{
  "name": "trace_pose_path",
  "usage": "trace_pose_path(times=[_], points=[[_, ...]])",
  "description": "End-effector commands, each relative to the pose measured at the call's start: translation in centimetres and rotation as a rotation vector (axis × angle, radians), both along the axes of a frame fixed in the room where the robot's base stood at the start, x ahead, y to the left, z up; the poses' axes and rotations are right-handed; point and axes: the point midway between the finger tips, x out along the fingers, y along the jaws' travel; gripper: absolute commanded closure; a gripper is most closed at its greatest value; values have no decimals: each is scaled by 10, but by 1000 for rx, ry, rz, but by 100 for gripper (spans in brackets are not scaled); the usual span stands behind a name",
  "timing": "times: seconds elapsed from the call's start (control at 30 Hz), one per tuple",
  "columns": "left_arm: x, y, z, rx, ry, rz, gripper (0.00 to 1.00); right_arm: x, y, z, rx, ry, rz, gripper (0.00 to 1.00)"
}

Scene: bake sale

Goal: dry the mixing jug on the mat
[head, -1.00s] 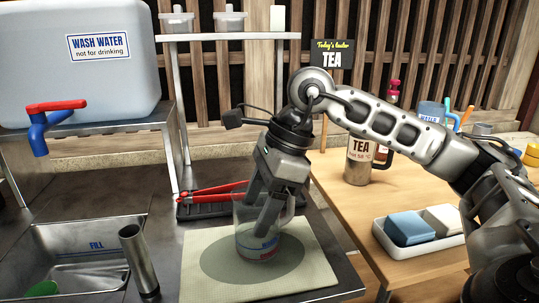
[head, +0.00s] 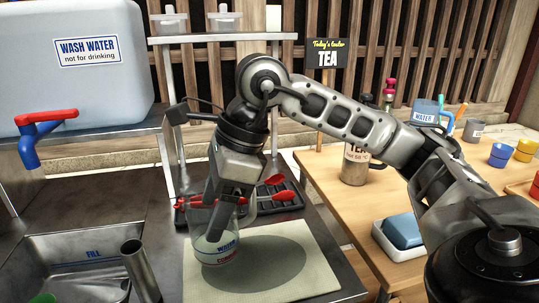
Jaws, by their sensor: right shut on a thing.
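The mixing jug (head: 213,247) is clear, with blue and red lettering low on its side. It leans slightly at the left part of the cream mat (head: 305,284). A dark grey oval patch shows on the mat, mostly to the right of the jug. My right gripper (head: 222,208) points down at the jug's rim and is shut on the jug; the fingers partly hide its upper right wall. I cannot tell whether the jug's base touches the mat. My left gripper is out of view.
A black rack with red-handled tools (head: 278,192) lies just behind the mat. A metal sink (head: 70,270) and an upright steel tube (head: 140,268) stand to the left. The wash water tank (head: 75,85) is behind. A wooden table (head: 330,195) is right.

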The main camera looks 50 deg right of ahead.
Motion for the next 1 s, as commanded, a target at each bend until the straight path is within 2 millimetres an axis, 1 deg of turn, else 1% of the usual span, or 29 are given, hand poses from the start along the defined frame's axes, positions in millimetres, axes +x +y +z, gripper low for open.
trace_pose_path(times=[0.03,0.1,0.2,0.5,0.7,1.0], points=[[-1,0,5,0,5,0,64,0,0,8,0,0,-1,65],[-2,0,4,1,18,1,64,0,-1,15,1,0,-2,65],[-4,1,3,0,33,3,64,-1,-1,24,1,0,-3,65],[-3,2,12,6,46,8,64,-2,-3,49,1,-1,-8,65],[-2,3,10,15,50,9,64,-2,-3,55,1,0,-9,65],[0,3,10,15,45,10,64,-2,-3,54,1,0,-9,65]])
